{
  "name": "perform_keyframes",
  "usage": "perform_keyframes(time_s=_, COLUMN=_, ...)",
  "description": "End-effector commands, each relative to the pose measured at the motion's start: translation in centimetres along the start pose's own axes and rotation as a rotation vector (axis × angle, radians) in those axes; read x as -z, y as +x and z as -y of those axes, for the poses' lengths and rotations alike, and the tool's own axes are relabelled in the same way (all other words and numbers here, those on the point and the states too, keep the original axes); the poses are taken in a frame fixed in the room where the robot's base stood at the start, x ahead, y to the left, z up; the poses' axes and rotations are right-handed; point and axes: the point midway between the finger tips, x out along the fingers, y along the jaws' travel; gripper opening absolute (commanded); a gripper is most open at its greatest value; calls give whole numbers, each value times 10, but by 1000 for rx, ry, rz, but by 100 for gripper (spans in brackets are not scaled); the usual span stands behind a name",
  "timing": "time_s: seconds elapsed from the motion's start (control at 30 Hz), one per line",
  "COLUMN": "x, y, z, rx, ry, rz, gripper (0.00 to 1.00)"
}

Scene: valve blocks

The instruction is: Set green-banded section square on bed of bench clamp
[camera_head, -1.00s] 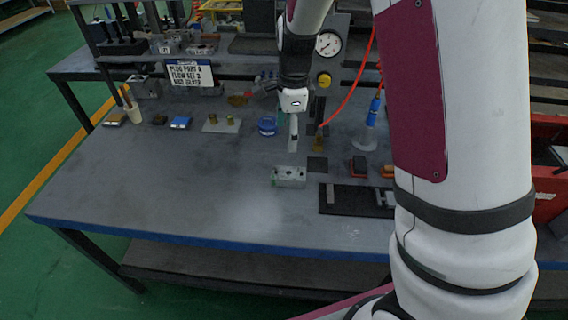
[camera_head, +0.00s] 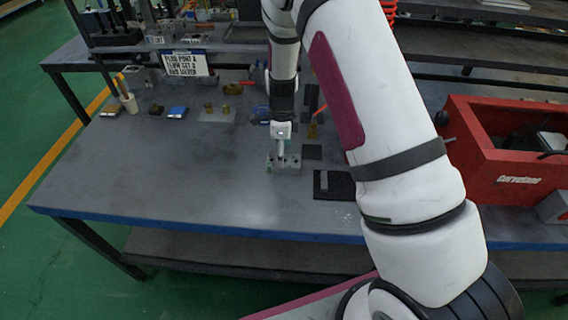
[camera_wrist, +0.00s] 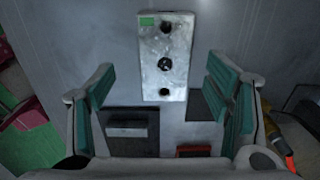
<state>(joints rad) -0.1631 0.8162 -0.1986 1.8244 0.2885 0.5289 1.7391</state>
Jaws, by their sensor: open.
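A silvery metal block with a green mark at one end and dark round holes lies on the bench; it is the green-banded section (camera_wrist: 165,58), also in the head view (camera_head: 292,163). My gripper (camera_wrist: 160,68) is open, its teal-padded fingers apart with nothing between them. In the wrist view the block lies beyond and between the fingertips; I cannot tell the height gap. In the head view my gripper (camera_head: 281,148) is over the block and hides part of it. A dark plate with a grey bar (camera_head: 335,186) lies to the right; I cannot tell whether it is the bench clamp.
A dark square pad (camera_head: 312,152) lies right of the block. A red box (camera_head: 510,160) stands at the far right. A sign (camera_head: 185,65), a pen cup (camera_head: 128,100) and small parts line the back. The bench's left front (camera_head: 150,190) is clear.

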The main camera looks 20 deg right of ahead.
Motion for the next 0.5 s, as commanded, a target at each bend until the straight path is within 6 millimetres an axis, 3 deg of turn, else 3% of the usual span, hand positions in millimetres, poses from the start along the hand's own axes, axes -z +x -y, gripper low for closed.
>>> perform_keyframes(time_s=0.5, x=5, y=51, z=5, rx=-2, ry=-1, rz=0, gripper=72)
